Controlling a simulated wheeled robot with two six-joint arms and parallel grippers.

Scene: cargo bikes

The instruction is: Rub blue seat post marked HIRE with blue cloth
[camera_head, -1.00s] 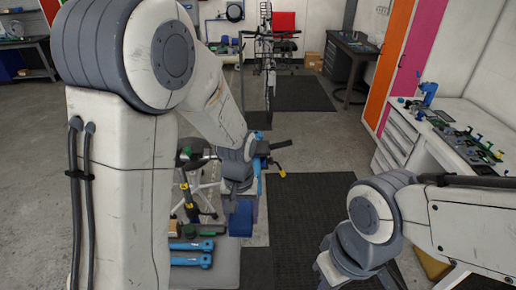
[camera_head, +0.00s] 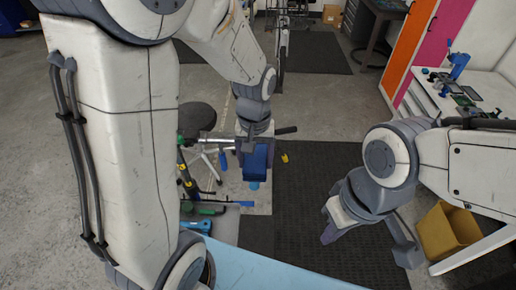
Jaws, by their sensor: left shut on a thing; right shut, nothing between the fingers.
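My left gripper (camera_head: 252,143) points down in the middle of the view and is shut on a dark blue cloth (camera_head: 256,158). The cloth hangs below the fingers. A small light blue piece (camera_head: 253,186) shows just under the cloth; it may be part of the blue seat post. The rest of it is hidden behind the cloth and gripper, and no HIRE marking can be read. I cannot tell whether the cloth touches the post. My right gripper (camera_head: 330,233) is shut and empty at the right, above the dark floor mat, well apart from the cloth.
A light blue panel (camera_head: 275,272) crosses the bottom. Blue tools (camera_head: 197,227) lie left of centre, near a bike stand (camera_head: 212,165) and a round dark stool top (camera_head: 197,116). A yellow bin (camera_head: 447,231) stands at the right by a white workbench (camera_head: 484,92).

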